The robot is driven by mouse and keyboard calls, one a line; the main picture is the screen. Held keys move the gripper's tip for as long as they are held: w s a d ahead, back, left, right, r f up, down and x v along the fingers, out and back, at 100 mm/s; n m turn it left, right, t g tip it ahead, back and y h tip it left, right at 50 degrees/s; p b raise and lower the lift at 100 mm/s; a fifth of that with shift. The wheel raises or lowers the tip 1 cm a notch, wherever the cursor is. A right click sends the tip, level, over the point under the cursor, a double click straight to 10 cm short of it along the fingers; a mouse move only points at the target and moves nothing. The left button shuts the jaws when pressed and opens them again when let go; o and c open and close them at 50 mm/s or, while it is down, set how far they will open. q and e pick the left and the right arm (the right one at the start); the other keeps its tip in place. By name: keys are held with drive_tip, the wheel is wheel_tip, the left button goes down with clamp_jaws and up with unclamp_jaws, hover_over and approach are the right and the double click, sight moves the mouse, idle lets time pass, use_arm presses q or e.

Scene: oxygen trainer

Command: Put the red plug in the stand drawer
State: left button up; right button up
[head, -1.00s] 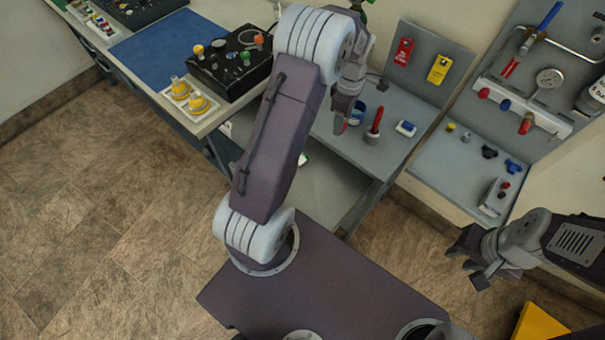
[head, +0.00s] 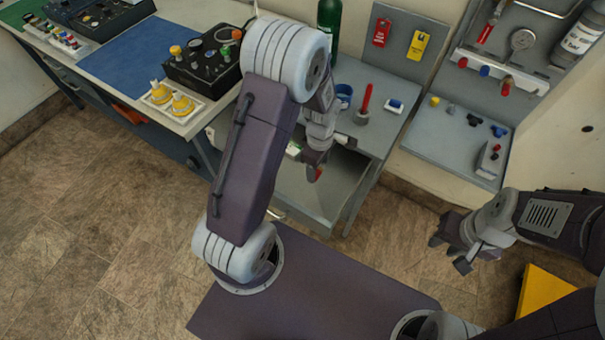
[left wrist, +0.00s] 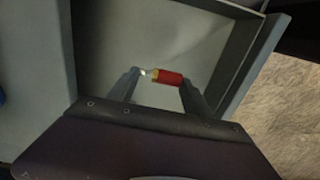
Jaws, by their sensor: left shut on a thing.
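The red plug (left wrist: 168,77) is held between the fingers of my left gripper (left wrist: 160,88), with a pale metal tip and a yellowish band at its left end. In the head view my left gripper (head: 316,168) points down over the open stand drawer (head: 345,195), and a bit of red shows at its fingertips. In the left wrist view the drawer's side wall (left wrist: 258,62) and bare grey floor lie beyond the plug. The gap between plug and floor is hard to judge. My right gripper (head: 453,252) is open and empty, at the right.
The grey stand top (head: 375,125) holds a blue cup (head: 344,95), an upright red tool (head: 366,98) and a small white-and-blue item (head: 395,106). A bench (head: 215,105) stands left of it. A shelf with small parts (head: 440,140) lies to the right.

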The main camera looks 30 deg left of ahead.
use_arm(q)
hover_over(302, 182)
wheel_tip(302, 182, down, 3)
wheel_tip(302, 182, down, 4)
drive_tip(key=shift+r+b, duration=0.25)
drive_tip(key=shift+b, duration=0.3)
drive_tip(key=shift+f, duration=0.3)
drive_tip(key=shift+f, duration=0.15)
drive_tip(key=o, duration=1.4)
drive_tip(key=shift+c, duration=0.2)
